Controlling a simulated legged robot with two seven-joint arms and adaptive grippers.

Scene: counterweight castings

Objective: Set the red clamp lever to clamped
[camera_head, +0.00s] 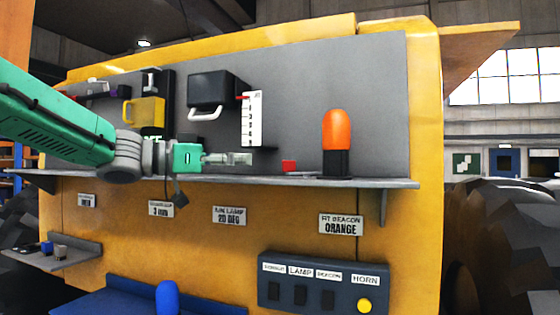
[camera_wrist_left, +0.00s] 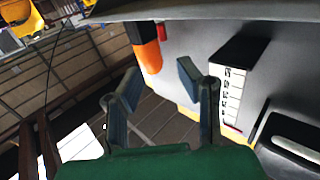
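My left gripper (camera_head: 247,158) reaches in from the left, level, just above the grey shelf. In the left wrist view its two fingers (camera_wrist_left: 160,78) stand apart with nothing between them. A small red block (camera_head: 289,166) sits on the shelf right of the fingertips, apart from them; it also shows in the left wrist view (camera_wrist_left: 162,32). A thin red pointer (camera_head: 242,97) lies at the white scale (camera_head: 253,119), beside a black box with a pale handle (camera_head: 205,114). I cannot tell for sure which red part is the clamp lever. My right gripper is not in view.
An orange beacon (camera_head: 337,131) on a black base stands right of the red block. A yellow part (camera_head: 150,112) hangs behind my arm. A switch box (camera_head: 328,290) with a yellow horn button is below the shelf (camera_head: 390,183). The grey panel at right is clear.

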